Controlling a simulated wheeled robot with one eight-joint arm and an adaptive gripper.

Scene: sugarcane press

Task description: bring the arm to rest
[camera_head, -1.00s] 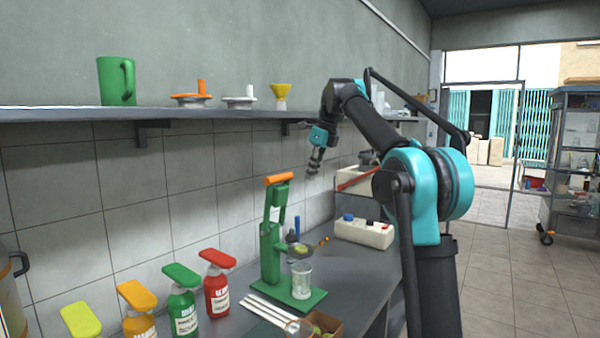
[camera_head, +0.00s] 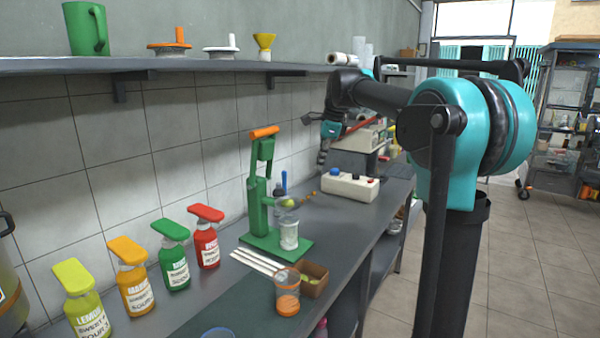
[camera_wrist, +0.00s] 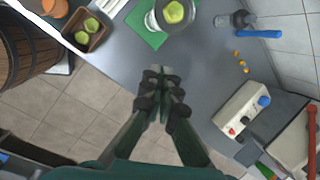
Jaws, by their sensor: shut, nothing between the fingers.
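My gripper (camera_head: 321,160) hangs pointing down in the head view, above the counter and to the right of the green press (camera_head: 262,190). Its fingers are together and hold nothing. In the wrist view my gripper (camera_wrist: 164,72) shows shut over the grey counter (camera_wrist: 195,55), with nothing between the fingertips. The arm is folded, with its elbow at about shelf height. A glass (camera_head: 288,233) stands on the press base, and its green base also shows in the wrist view (camera_wrist: 142,24).
A white box with buttons (camera_head: 347,187) lies on the counter behind the press. The wall shelf (camera_head: 200,65) runs above. Open floor lies right.

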